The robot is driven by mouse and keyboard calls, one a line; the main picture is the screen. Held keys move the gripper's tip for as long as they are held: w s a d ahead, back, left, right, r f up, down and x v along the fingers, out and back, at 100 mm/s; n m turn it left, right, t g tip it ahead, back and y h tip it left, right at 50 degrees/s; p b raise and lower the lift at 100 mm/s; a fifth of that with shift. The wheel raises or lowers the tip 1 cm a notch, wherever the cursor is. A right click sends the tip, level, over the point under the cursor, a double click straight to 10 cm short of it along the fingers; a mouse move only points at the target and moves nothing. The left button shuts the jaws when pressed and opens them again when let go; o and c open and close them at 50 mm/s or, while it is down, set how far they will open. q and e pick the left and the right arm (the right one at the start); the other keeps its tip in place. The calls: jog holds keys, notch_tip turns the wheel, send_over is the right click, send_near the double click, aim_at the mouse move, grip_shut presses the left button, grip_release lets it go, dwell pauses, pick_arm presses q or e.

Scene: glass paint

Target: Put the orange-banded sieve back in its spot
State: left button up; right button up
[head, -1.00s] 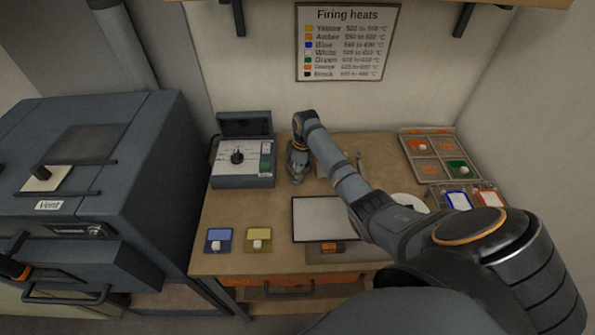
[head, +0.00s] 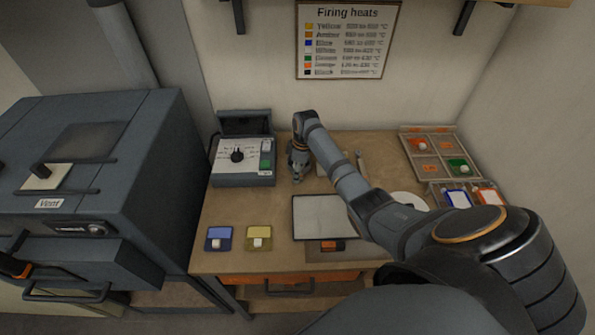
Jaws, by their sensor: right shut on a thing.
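My right gripper (head: 298,173) points down over the back of the bench, just right of the control box. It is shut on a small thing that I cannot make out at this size. I cannot clearly pick out the orange-banded sieve or its spot. An orange-edged white piece (head: 487,197) is in the dark rack (head: 437,195) at the right, beside a blue-edged one (head: 458,197). My right arm crosses the bench and hides part of it.
The control box (head: 243,176) stands at the back left. A compartment tray (head: 428,130) holds an orange and a green item. A framed pale panel (head: 319,216) lies mid-bench. Blue (head: 219,233) and yellow (head: 259,232) pieces lie front left. The kiln (head: 80,200) is at left.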

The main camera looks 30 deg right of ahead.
jog(key=o, duration=1.2)
jog(key=shift+o, duration=0.2)
notch_tip(320, 180, up, 12)
jog(key=d, duration=0.1)
jog(key=shift+s, duration=0.35)
